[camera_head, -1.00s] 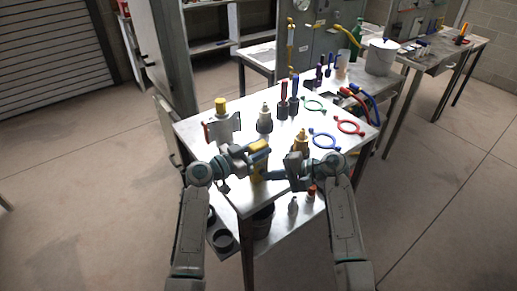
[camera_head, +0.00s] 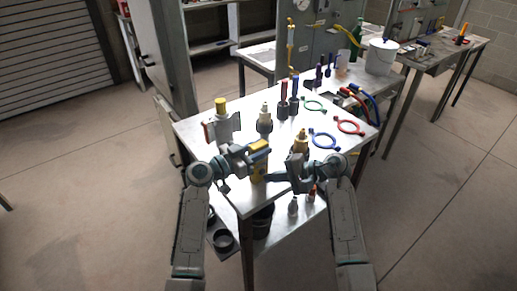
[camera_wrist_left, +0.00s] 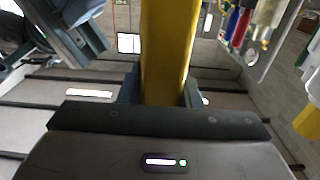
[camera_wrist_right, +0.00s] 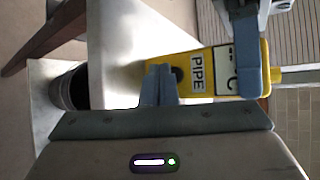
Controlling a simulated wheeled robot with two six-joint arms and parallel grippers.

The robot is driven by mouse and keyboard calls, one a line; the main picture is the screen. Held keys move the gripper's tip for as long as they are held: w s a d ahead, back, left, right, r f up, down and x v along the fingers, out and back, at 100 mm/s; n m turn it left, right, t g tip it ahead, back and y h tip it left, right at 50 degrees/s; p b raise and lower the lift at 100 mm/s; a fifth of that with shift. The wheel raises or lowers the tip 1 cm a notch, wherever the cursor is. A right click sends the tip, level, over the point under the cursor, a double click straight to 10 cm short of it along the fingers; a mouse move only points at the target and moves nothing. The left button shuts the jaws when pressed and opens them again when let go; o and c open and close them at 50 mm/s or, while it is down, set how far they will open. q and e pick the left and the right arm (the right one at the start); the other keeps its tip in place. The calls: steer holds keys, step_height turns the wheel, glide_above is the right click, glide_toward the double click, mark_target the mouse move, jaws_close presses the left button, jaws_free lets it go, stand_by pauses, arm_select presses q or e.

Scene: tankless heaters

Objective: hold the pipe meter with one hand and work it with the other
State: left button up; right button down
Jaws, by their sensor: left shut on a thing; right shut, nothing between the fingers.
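The yellow pipe meter (camera_head: 258,174) is upright at the table's near edge. My right gripper (camera_head: 274,177) is shut and empty beside the meter. In the right wrist view its fingertips (camera_wrist_right: 158,72) overlap the meter next to the knob; I cannot tell whether they touch.
The white table (camera_head: 205,151) holds a yellow-capped item (camera_head: 220,106), several bottles and tools, and blue (camera_head: 324,141), red (camera_head: 349,126) and green rings. An orange-yellow bottle (camera_head: 301,139) stands just beyond my right gripper. A lower shelf holds small bottles (camera_head: 293,206) and dark cups.

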steer(key=shift+s+d, duration=0.1)
arm_select(q)
steer(key=o, duration=1.2)
arm_select(e)
steer(key=s+d, duration=0.1)
steer(key=s, duration=0.1)
steer(key=s+d, duration=0.2)
steer(key=shift+s+d, duration=0.2)
steer(key=shift+s, duration=0.15)
